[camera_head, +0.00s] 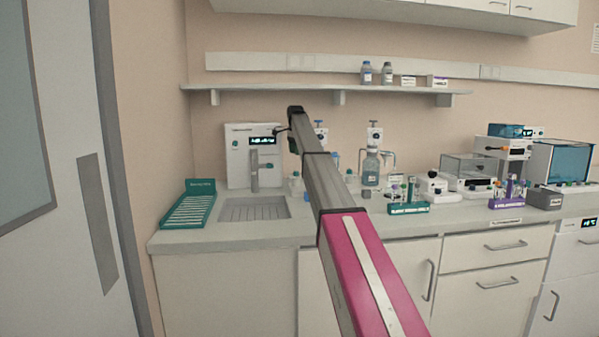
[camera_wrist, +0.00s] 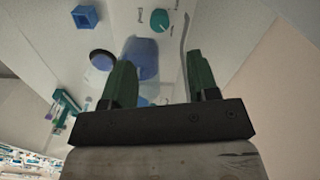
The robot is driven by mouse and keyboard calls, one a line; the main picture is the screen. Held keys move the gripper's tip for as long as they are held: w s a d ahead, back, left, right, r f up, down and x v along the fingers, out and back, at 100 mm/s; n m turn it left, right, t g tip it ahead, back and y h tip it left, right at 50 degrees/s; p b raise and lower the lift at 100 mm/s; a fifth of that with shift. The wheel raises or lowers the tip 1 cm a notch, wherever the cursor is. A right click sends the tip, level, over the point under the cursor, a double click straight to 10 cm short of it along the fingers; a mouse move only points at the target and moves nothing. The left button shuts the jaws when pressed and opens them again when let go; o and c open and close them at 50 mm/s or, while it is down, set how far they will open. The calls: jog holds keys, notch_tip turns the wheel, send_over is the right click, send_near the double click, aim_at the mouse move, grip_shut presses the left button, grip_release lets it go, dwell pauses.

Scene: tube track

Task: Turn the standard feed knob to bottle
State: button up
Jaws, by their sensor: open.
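A round teal knob (camera_wrist: 159,20) with a pale mark shows at the top of the wrist view, on a pale surface with small print beside it. I cannot tell its setting. A translucent blue bottle (camera_wrist: 142,52) lies in view just below it, partly behind the left finger. My gripper (camera_wrist: 163,65) has dark green fingers spread apart with nothing held between them; the knob shows beyond the fingertips, between their lines. In the head view my gripper (camera_head: 292,146) hangs between the white water unit and the left dispenser, mostly hidden by my arm.
A white water unit (camera_head: 237,166) stands behind the sink (camera_head: 254,208). A right dispenser with its bottle (camera_head: 371,168) stands on the counter. A green tube rack (camera_head: 409,208) is in front. A blue square piece (camera_wrist: 86,16) and dark round cap (camera_wrist: 102,60) sit left of the knob.

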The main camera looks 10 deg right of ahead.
aim_at(296, 173)
notch_tip(296, 173, down, 10)
jog(key=shift+f, duration=0.15)
jog(key=c, duration=0.9)
